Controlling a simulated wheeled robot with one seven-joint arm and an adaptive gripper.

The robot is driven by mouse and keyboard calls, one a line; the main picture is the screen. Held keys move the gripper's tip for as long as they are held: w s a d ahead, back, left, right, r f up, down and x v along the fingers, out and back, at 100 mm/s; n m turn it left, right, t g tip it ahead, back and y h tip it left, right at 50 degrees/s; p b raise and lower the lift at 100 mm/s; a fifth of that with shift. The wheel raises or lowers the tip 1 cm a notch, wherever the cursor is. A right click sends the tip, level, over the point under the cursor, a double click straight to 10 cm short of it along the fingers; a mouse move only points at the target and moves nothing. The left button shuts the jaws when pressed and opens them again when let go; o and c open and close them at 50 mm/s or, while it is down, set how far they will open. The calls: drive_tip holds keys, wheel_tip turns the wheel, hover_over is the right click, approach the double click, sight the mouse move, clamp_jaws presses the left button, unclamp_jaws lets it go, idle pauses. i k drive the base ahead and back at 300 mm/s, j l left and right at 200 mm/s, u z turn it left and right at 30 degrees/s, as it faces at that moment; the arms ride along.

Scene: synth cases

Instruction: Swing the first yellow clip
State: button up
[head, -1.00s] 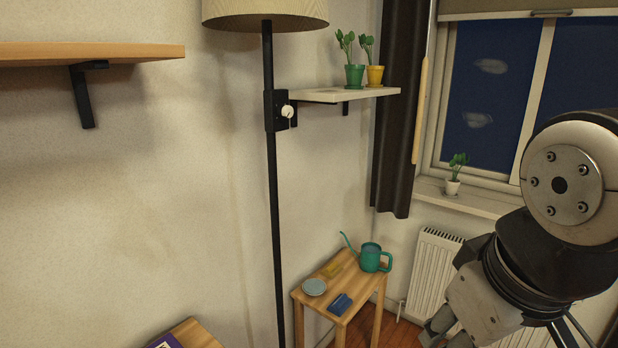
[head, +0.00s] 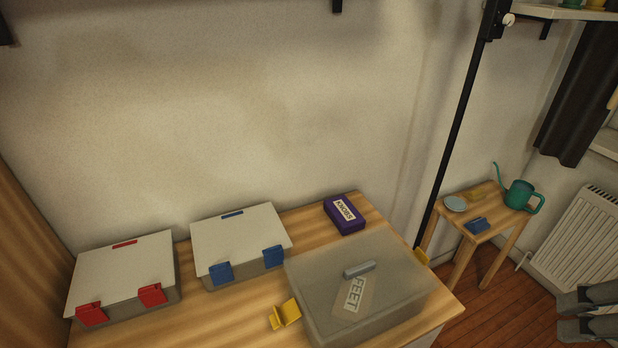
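A clear grey box (head: 395,312) with a FEET label and a grey lid handle (head: 359,269) sits at the front right of the wooden table. One yellow clip (head: 285,313) is at its left side and sticks outward from the wall. A second yellow clip (head: 421,257) shows at its right side, mostly hidden by the box. My gripper (head: 562,314) is at the lower right picture edge, partly cut off, well right of the box and apart from it.
Two grey boxes with white lids stand left, one with red clips (head: 151,294), one with blue clips (head: 273,257). A purple KNOBS box (head: 345,214) lies behind. A black lamp pole (head: 462,125) rises beyond the table, near a stool with a watering can (head: 520,195).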

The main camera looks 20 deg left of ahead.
sight(288, 312)
drive_tip(key=k+j+u, duration=0.25)
drive_tip(key=k+j, duration=0.2)
drive_tip(key=k+j+u, duration=0.25)
drive_tip(key=j, duration=0.35)
drive_tip(key=k, duration=0.1)
